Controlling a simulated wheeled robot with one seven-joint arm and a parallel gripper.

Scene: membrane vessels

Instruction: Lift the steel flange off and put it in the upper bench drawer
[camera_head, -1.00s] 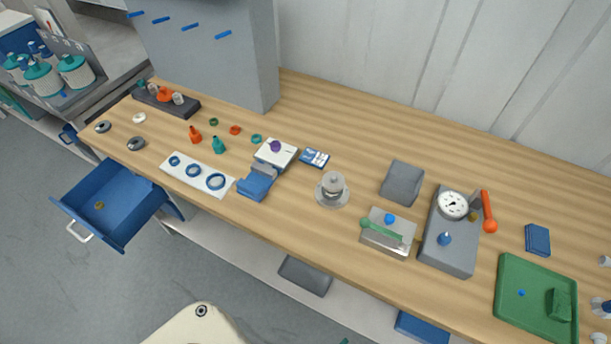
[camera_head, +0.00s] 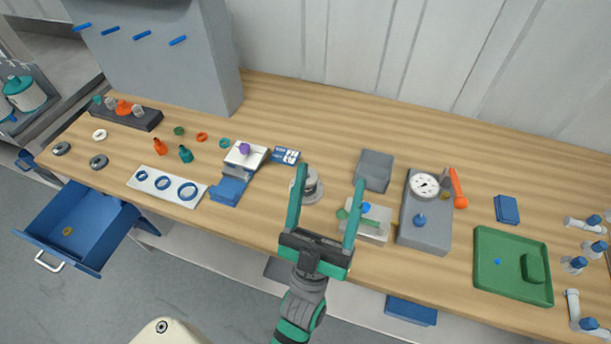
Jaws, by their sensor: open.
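A steel flanged piece (camera_head: 313,190), a round stack on a wide pale disc, stands on the bench near the middle. Which of its parts is the flange I cannot tell for sure. My gripper (camera_head: 330,176) reaches up from the bottom of the view with two long green fingers spread apart, nothing between them that I can see held. Its left finger overlaps the steel piece in the picture and partly hides it; contact cannot be told. The blue bench drawer (camera_head: 52,222) at the far left is pulled out, with a small brass-coloured ring (camera_head: 68,231) inside.
A steel block with a green-handled tool (camera_head: 372,226) lies right of the steel piece, near my right finger. A grey box (camera_head: 375,170), a gauge unit (camera_head: 424,232) and a green tray (camera_head: 488,284) stand farther right. A blue stand (camera_head: 228,190) and white ring mat (camera_head: 150,190) lie left.

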